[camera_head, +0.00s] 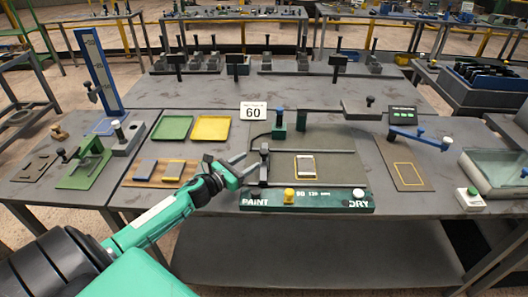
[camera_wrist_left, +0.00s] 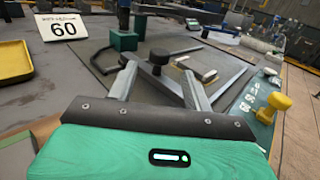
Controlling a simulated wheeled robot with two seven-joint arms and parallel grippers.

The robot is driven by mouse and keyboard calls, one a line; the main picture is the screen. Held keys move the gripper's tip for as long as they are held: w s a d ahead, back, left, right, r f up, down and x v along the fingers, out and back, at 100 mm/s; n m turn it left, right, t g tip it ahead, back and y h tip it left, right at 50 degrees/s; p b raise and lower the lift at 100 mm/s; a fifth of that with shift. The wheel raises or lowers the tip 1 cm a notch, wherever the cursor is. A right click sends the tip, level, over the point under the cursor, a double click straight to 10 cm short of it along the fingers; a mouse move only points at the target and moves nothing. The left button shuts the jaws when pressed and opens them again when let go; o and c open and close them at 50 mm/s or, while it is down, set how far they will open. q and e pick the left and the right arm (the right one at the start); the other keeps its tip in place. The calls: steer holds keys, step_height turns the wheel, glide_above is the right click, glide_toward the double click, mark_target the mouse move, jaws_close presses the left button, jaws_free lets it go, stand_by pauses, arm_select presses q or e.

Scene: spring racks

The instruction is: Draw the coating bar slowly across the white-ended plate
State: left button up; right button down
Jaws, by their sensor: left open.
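The white-ended plate (camera_head: 305,167) lies inside a yellow outline on the grey coating board, with pale ends and a darker middle. In the left wrist view the plate (camera_wrist_left: 207,75) is partly hidden by a finger. The coating bar (camera_head: 264,170) appears as a dark bar with a black knob, left of the plate, at the left end of two rails. My left gripper (camera_head: 240,170) is open and empty, just left of the bar. In the left wrist view the bar's knob (camera_wrist_left: 160,56) shows between and beyond the fingertips of my gripper (camera_wrist_left: 158,72); contact cannot be told. My right gripper is out of view.
A green PAINT/DRY strip (camera_head: 325,200) with a yellow knob runs along the front. A green block with a blue post (camera_head: 279,130) and the "60" sign (camera_head: 253,111) stand behind. Yellow (camera_head: 211,128) and green (camera_head: 172,128) trays lie left. The board right of the plate is clear.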

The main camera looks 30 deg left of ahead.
mark_target(261, 154)
arm_select(q)
steer(key=shift+p+x, duration=0.3)
steer(key=shift+x, duration=1)
steer(key=shift+p+x, duration=0.3)
steer(key=shift+x, duration=1.9)
steer(key=shift+w+d+p, duration=0.15)
steer(key=shift+w+p, duration=0.2)
steer(key=shift+w, duration=0.2)
jaws_close()
